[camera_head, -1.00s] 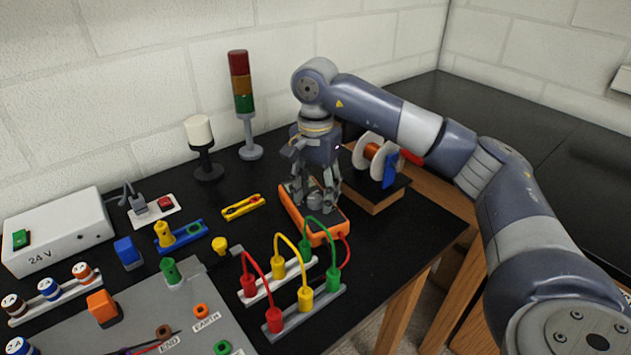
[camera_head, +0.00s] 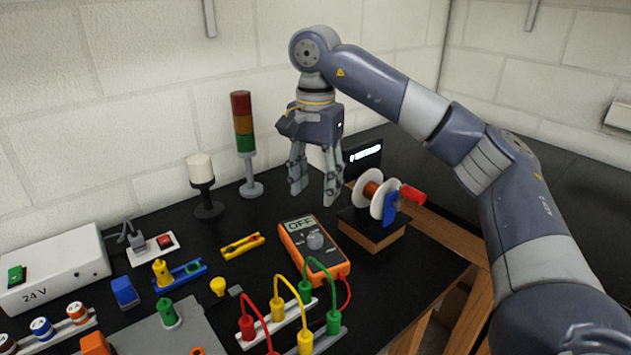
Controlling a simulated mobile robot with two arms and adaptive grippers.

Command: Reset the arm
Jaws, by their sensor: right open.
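My right gripper (camera_head: 314,192) hangs pointing down above the back of the bench, with its two fingers apart and nothing between them. It is above and behind an orange multimeter (camera_head: 314,250), whose display reads OFF. The multimeter lies on the black bench top and the gripper is clear of it. My right arm (camera_head: 400,95) comes in from the right and arches over the bench. My left gripper does not show.
A wire spool (camera_head: 374,192) on a wooden block stands right of the multimeter. A signal tower (camera_head: 244,140) and a white-topped lamp (camera_head: 203,180) stand behind on the left. Banana leads (camera_head: 290,310) stand in front. A 24 V supply (camera_head: 50,270) sits at left.

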